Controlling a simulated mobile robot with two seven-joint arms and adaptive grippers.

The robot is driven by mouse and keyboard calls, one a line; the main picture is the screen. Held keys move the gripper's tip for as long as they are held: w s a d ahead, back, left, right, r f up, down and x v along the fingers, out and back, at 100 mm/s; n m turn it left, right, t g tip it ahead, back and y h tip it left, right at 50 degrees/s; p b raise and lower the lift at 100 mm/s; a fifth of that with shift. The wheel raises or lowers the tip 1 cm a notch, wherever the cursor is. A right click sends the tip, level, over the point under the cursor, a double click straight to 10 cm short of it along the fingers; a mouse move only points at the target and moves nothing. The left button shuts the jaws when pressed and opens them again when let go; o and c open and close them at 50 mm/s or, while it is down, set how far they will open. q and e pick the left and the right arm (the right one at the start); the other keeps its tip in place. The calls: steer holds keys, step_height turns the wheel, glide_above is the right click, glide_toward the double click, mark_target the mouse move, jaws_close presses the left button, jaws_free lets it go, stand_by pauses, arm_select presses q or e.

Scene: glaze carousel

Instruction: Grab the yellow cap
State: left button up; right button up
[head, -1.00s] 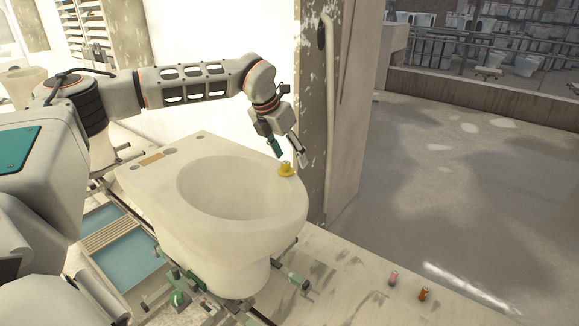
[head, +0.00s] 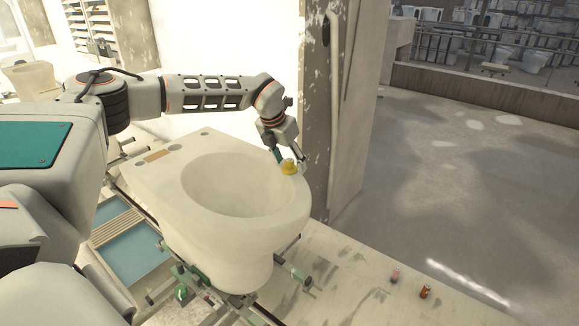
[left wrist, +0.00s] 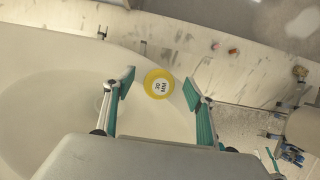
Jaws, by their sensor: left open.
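The yellow cap (head: 288,167) sits on the front rim of the cream toilet bowl (head: 150,185). In the left wrist view the cap lies between the two teal-padded fingertips of the gripper (left wrist: 158,84), with a gap to each. My right gripper is in neither view.
The bowl stands on a frame with green clamps (head: 292,272). A pink item (head: 395,275) and an orange item (head: 425,291) stand on the pale surface at lower right. A worn pillar (head: 318,110) rises close behind my left gripper.

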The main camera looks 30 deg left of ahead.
arm_select(q)
steer(key=c, duration=1.2)
steer(key=shift+r, duration=0.15)
